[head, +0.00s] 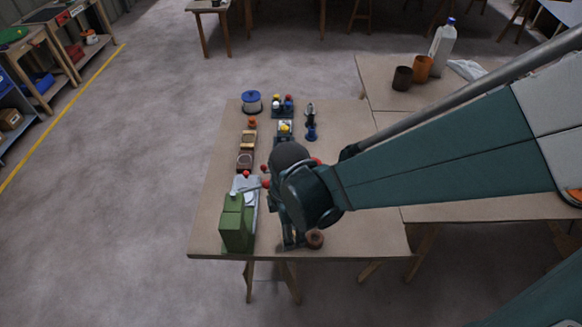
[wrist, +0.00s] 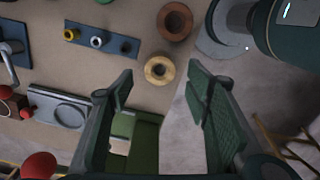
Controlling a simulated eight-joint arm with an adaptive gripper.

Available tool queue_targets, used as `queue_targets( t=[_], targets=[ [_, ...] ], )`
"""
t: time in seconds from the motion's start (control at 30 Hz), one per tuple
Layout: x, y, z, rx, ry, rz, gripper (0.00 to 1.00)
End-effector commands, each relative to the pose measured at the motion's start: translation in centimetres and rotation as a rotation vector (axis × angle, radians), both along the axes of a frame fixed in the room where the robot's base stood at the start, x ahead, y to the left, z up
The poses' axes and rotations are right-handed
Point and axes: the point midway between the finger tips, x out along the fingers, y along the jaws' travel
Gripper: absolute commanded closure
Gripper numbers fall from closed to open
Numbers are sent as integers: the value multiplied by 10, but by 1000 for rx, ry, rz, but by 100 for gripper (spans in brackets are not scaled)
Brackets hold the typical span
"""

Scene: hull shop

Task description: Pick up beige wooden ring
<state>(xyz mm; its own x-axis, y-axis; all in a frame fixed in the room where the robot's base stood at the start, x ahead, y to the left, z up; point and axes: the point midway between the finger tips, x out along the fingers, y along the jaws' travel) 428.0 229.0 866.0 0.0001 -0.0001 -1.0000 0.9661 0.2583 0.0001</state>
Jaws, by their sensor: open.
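The beige wooden ring (wrist: 159,70) lies flat on the table close to its edge in the wrist view, with a dark hole at its middle. My gripper (wrist: 159,76) is open and empty, with one dark green finger on each side of the ring in the picture. The fingers look above the table, and I see no contact with the ring. In the head view my gripper (head: 292,240) is over the near part of the table; I cannot make out the beige ring there.
A darker brown ring (wrist: 174,22) lies beside the beige one; it also shows in the head view (head: 315,239). A green box (head: 236,228) stands at the near left table corner. A blue strip (wrist: 118,45) holds small rings. Floor lies beyond the table edge.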

Motion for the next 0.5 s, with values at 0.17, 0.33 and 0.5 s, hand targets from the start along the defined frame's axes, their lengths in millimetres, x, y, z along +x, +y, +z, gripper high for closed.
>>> queue_targets(
  t=[0.17,0.33,0.5],
  targets=[
    [0,0,0,0,0,0,52],
    [0,0,-1,0,0,0,52],
    [1,0,-11,0,0,0,52]
  ],
)
